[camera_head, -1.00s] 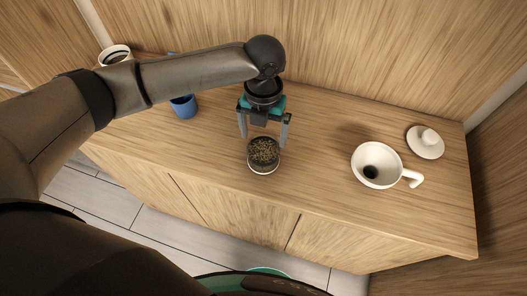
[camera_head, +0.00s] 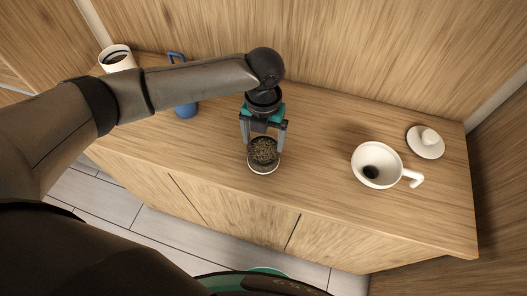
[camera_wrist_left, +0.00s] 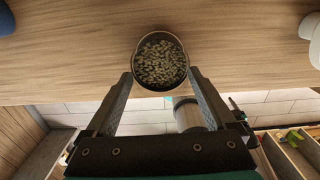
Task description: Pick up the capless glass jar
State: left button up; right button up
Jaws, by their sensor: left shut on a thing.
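The capless glass jar (camera_head: 264,152) stands on the wooden counter, filled with dark, dried leaf-like bits. It also shows in the left wrist view (camera_wrist_left: 160,61), with its open top facing the camera. My left gripper (camera_head: 264,142) is shut on the jar, with one finger on each side of it near the rim. In the wrist view its fingertips (camera_wrist_left: 163,76) touch the jar's two sides. My right gripper is not in view.
A white cup with a handle (camera_head: 391,183) and a white lid with a knob (camera_head: 425,148) are on the right of the counter (camera_head: 330,190). A blue mug (camera_head: 184,108) and a white canister (camera_head: 117,64) stand at the left.

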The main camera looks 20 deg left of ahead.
pick_arm(q)
grip_shut()
jog(key=shift+r, duration=0.2)
notch_tip(320, 180, up, 20)
jog(key=p, duration=0.1)
jog(key=shift+f, duration=0.25)
dwell(1.1)
jog(key=s+a+f+m+b, duration=0.2)
jog(key=f+m+b, duration=0.5)
jog(key=m, duration=1.1)
jog(key=s+a+f+m+b, duration=0.2)
jog(key=f+m+b, duration=0.5)
jog(key=m, duration=1)
jog(key=shift+s+a+f+m, duration=0.3)
jog(key=shift+s+f+m, duration=0.1)
jog(key=shift+s+f, duration=0.25)
